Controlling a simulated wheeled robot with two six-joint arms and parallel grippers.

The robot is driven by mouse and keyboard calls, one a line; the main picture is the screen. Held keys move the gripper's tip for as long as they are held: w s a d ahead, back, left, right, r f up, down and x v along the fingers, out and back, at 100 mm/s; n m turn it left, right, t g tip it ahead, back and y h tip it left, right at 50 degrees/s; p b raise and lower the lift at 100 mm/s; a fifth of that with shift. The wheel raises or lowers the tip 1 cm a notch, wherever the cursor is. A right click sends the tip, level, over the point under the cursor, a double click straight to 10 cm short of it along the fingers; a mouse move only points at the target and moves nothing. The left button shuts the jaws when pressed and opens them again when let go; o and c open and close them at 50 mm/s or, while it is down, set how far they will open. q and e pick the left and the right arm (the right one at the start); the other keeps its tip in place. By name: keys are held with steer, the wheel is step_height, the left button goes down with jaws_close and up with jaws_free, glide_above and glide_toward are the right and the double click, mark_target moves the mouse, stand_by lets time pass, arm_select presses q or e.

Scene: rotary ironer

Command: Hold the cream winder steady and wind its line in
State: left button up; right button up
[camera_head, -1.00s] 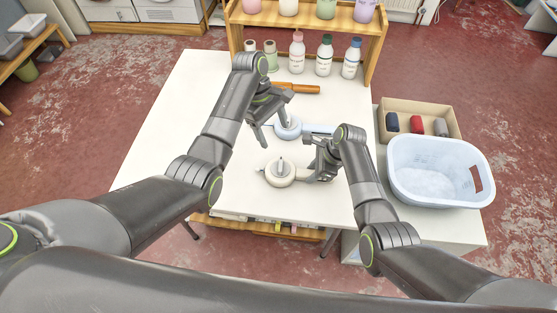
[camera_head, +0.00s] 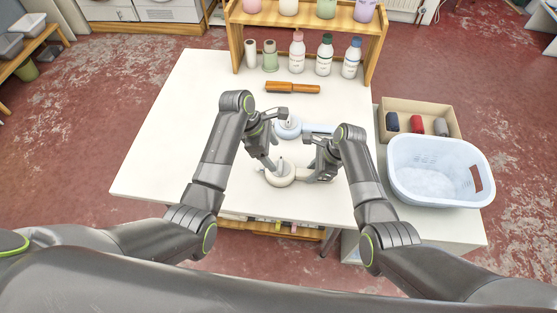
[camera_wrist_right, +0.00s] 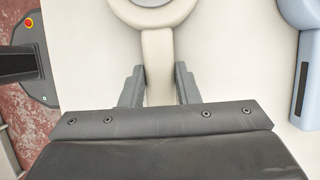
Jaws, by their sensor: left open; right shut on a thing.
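The cream winder (camera_head: 283,181) lies on the white table, with a round body, a small upright crank knob and a handle pointing right. It also shows in the right wrist view (camera_wrist_right: 157,45). My right gripper (camera_head: 320,172) is shut on its handle, with a finger on each side in the right wrist view (camera_wrist_right: 160,88). My left gripper (camera_head: 277,143) is open, its lower finger close to the left of the cream winder's knob. Whether that finger touches the winder cannot be told. The line cannot be made out clearly.
A light blue winder (camera_head: 288,128) lies just behind, partly hidden by my left gripper. An orange-handled tool (camera_head: 292,88) lies farther back, before bottles and a wooden shelf (camera_head: 305,14). A blue basket (camera_head: 440,185) and a cardboard box (camera_head: 445,108) stand right. The table's left side is clear.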

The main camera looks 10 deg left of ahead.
mark_target(280, 164)
arm_select(q)
steer(key=shift+x, duration=2.75)
steer(key=c, duration=1)
